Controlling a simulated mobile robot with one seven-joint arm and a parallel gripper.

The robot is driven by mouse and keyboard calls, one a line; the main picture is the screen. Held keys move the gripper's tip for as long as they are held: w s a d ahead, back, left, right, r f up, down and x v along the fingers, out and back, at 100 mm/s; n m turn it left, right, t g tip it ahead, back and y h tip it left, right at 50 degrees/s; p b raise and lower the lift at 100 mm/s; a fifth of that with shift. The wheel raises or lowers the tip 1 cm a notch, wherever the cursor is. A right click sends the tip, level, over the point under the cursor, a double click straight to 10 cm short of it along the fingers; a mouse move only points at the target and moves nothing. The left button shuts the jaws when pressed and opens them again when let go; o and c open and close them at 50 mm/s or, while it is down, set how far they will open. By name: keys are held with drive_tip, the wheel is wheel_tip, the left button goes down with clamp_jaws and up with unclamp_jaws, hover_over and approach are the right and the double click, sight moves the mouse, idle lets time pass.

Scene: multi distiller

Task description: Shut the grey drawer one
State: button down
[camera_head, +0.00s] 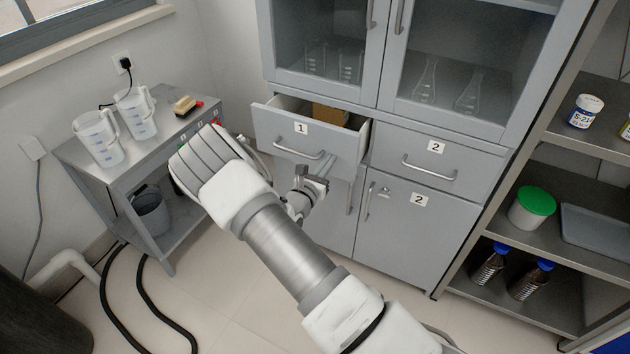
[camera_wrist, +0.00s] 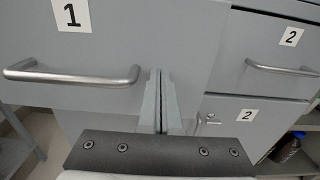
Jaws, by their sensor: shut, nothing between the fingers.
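The grey drawer one (camera_head: 283,133) stands pulled out of the grey cabinet in the head view, with a brown block partly visible inside. Its front with the label "1" also fills the upper left of the wrist view (camera_wrist: 150,40). Its bar handle (camera_wrist: 75,76) runs across the front, left of my fingers. My gripper (camera_head: 312,172) is shut and empty. In the wrist view its fingertips (camera_wrist: 161,75) point at the right part of the drawer front, just right of the handle's end. I cannot tell whether they touch the front.
Drawer two (camera_head: 438,165) is closed, right of drawer one. Cabinet doors with handles lie below, glass doors above. A side table (camera_head: 150,158) with two jugs stands at left. An open shelf (camera_head: 540,235) with bottles and jars stands at right. Hoses lie on the floor at left.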

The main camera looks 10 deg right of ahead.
drive_tip(key=b+x, duration=0.1)
drive_tip(key=x, duration=0.8)
drive_tip(key=shift+w+d, duration=0.15)
drive_tip(key=shift+w, duration=0.05)
drive_tip(key=shift+w+d+r, duration=0.1)
drive_tip(key=shift+r, duration=0.05)
drive_tip(key=shift+d+r, duration=0.1)
drive_tip(key=shift+r, duration=0.05)
